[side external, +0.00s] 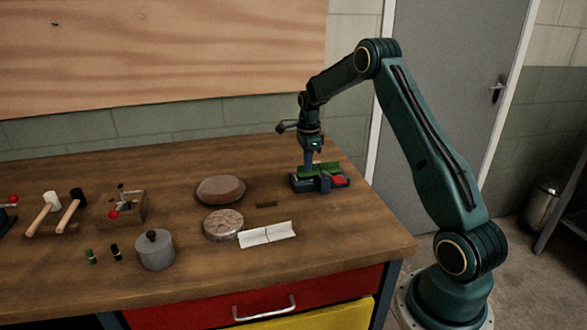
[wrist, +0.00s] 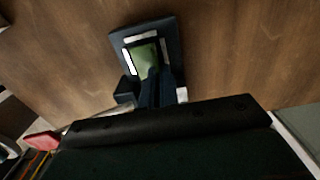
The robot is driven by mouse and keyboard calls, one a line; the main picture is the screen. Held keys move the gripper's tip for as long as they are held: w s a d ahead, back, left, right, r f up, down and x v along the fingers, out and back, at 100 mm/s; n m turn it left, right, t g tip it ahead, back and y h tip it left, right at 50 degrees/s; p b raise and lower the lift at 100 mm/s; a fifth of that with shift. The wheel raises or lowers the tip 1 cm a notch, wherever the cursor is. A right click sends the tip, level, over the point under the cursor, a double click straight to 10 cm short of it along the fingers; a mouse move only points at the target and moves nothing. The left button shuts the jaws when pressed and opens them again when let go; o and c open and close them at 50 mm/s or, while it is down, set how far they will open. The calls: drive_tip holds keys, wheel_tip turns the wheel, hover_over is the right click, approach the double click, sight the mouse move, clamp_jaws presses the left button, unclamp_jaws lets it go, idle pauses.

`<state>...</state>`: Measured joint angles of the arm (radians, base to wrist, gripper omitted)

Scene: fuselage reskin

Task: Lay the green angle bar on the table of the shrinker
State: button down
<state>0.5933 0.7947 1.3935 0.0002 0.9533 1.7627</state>
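The green angle bar (side external: 328,168) is at a small dark blue machine (side external: 301,185), which I take for the shrinker, near the bench's right end. My gripper (side external: 309,168) points down at the bar. In the wrist view my fingertips (wrist: 157,74) are close together over the bar (wrist: 143,54), and they look shut on its thin edge. The dark machine (wrist: 173,39) has pale strips around the bar's green patch. The fingers hide part of the bar, and I cannot tell whether its underside touches the machine's table.
A red part (side external: 339,181) is on the machine's right side. Left of it are a brown round pad (side external: 220,189), a round grey-brown block (side external: 223,225), a white folded sheet (side external: 267,234) and a grey lidded pot (side external: 155,251). Mallets (side external: 45,212) lie farther left. Bare bench lies behind the pad.

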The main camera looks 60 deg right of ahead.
drive_tip(key=shift+f, duration=0.6)
drive_tip(key=c, duration=1.6)
unclamp_jaws()
drive_tip(key=shift+r, duration=0.1)
wheel_tip(320, 180, up, 14)
drive_tip(key=shift+f, duration=0.2)
